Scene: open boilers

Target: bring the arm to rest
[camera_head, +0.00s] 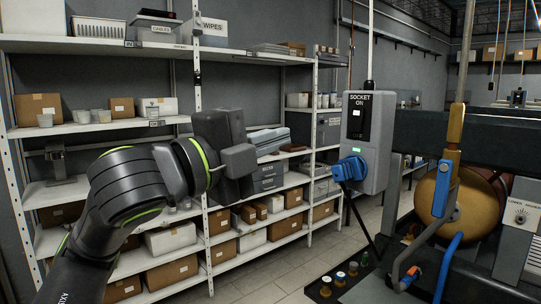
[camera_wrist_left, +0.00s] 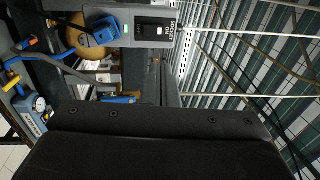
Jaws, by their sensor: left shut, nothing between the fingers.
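My left arm comes in from the left in the head view, bent and raised in front of the shelves. Its dark left gripper (camera_head: 238,160) is shut and empty, held in the air to the left of the grey socket box. In the left wrist view the black gripper body (camera_wrist_left: 160,140) fills the lower part, and its fingertips cannot be made out. My right gripper is not in view.
A grey socket box (camera_head: 378,116), with a blue plug (camera_head: 349,169) in it and a green light, hangs on a post. A brass-coloured boiler (camera_head: 440,203) with blue-handled pipes stands right. Loaded white shelves (camera_head: 95,131) line the left. Open floor (camera_head: 300,275) lies between.

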